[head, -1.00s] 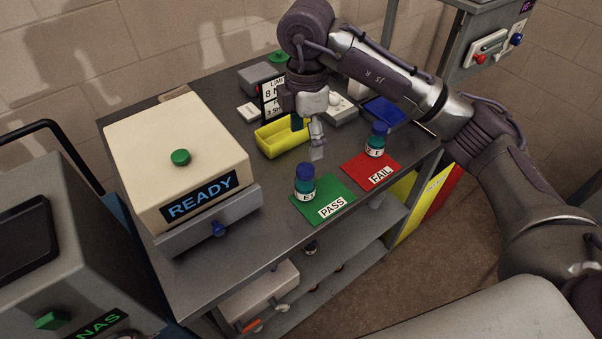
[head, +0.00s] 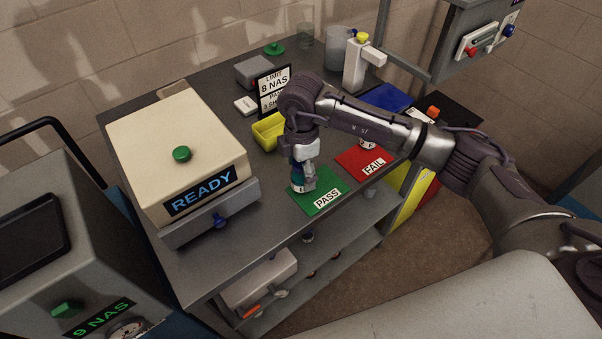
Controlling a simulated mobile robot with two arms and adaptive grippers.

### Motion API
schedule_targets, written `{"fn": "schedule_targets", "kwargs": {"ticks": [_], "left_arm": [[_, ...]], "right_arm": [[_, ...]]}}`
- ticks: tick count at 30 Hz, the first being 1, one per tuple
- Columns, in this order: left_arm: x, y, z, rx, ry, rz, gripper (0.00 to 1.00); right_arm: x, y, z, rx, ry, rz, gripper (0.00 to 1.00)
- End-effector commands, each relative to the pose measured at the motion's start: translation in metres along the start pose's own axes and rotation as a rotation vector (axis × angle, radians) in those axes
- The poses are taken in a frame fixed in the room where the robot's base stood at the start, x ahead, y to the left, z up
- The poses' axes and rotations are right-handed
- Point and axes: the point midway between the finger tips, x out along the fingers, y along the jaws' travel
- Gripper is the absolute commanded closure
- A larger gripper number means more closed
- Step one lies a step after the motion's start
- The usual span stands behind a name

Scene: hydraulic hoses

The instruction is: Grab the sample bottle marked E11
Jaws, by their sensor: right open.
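A sample bottle (head: 297,187) with a white label band stands on the left part of the green PASS mat (head: 327,184). My right gripper (head: 304,187) is open and down at this bottle, its fingers hiding most of it; I cannot tell if they touch it. The marking on its label cannot be read in full. A second bottle (head: 367,144) stands on the red FAIL mat (head: 350,158), with its upper part hidden behind my right arm. Its label is also unreadable. My left gripper is not in view.
A cream box with a READY display (head: 205,192) stands left of the mats. A yellow tray (head: 267,131) and a limit sign (head: 273,90) are behind the gripper. A white dispenser (head: 355,66) stands at the back. The tabletop in front of the box is clear.

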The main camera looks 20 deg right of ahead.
Motion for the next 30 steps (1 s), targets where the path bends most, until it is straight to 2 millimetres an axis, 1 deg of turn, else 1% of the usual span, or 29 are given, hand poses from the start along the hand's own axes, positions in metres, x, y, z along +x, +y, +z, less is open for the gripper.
{"fn": "schedule_targets", "kwargs": {"ticks": [4,11,12,14,15,24,26,30], "left_arm": [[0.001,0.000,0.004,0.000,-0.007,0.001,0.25],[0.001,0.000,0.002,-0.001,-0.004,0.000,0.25],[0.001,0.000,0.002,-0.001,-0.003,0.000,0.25],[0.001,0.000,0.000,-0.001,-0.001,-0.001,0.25],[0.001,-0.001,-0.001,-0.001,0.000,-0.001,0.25],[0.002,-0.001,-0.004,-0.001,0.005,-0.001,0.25],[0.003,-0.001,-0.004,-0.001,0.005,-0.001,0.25],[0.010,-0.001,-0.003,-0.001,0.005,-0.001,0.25]], "right_arm": [[0.000,0.000,0.000,0.000,0.000,0.000,0.22],[0.000,0.000,0.000,0.000,0.000,0.000,0.61],[0.000,0.000,0.000,0.000,0.000,0.000,0.67],[0.000,0.000,0.000,0.000,0.000,0.000,0.77],[0.000,0.000,0.000,0.000,0.000,0.000,0.84],[-0.002,0.001,0.000,0.000,0.000,0.001,0.85],[-0.005,0.001,0.000,0.000,0.000,0.002,0.85],[-0.018,0.001,0.000,0.000,0.000,0.003,0.85]]}}
